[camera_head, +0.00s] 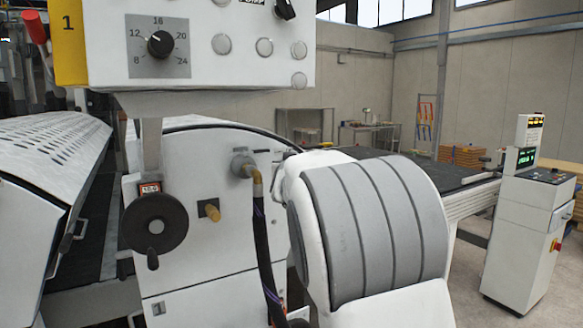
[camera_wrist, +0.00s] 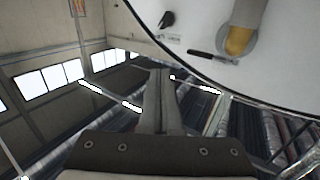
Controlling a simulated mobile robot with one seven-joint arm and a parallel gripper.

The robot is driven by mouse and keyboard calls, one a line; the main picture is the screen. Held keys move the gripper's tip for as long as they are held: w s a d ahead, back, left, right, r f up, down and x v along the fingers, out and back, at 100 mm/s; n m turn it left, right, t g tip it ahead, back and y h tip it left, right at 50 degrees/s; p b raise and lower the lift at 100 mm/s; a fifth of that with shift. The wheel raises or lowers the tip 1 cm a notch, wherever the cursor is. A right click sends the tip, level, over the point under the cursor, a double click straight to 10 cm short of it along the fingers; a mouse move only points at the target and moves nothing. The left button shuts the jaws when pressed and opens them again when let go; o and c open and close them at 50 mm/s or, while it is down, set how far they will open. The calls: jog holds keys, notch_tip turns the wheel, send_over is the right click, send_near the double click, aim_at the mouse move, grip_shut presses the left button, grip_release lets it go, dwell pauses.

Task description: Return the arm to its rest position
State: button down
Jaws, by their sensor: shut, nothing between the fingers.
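My gripper is not seen in the head view. A large white and grey ribbed link there, at the centre right, appears to be part of my own arm. It hides some of the machine behind it.
The roller coater (camera_head: 225,165) stands close ahead, with a control panel (camera_head: 200,75), a black handwheel (camera_head: 155,223) and a dark hose (camera_head: 264,250). A perforated cover (camera_head: 50,145) is at left. A conveyor (camera_head: 440,175) and a control cabinet (camera_head: 528,235) stand at right.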

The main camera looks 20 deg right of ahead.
jog(key=s+a+f+n+g+y, duration=0.1)
jog(key=s+f+g, duration=0.3)
jog(key=s, duration=1.1)
jog(key=s+a+f+n+g+y, duration=0.1)
jog(key=s+f, duration=0.7)
jog(key=s, duration=0.8)
jog(key=s+a+f+g+y, duration=0.2)
jog(key=s+a+f+g, duration=0.2)
jog(key=s, duration=1.1)
notch_tip(320, 180, down, 3)
jog(key=g, duration=0.2)
jog(key=shift+s+a+r+n+g+p, duration=0.15)
jog(key=shift+s+a+n+g+p, duration=0.2)
jog(key=shift+n+g, duration=0.05)
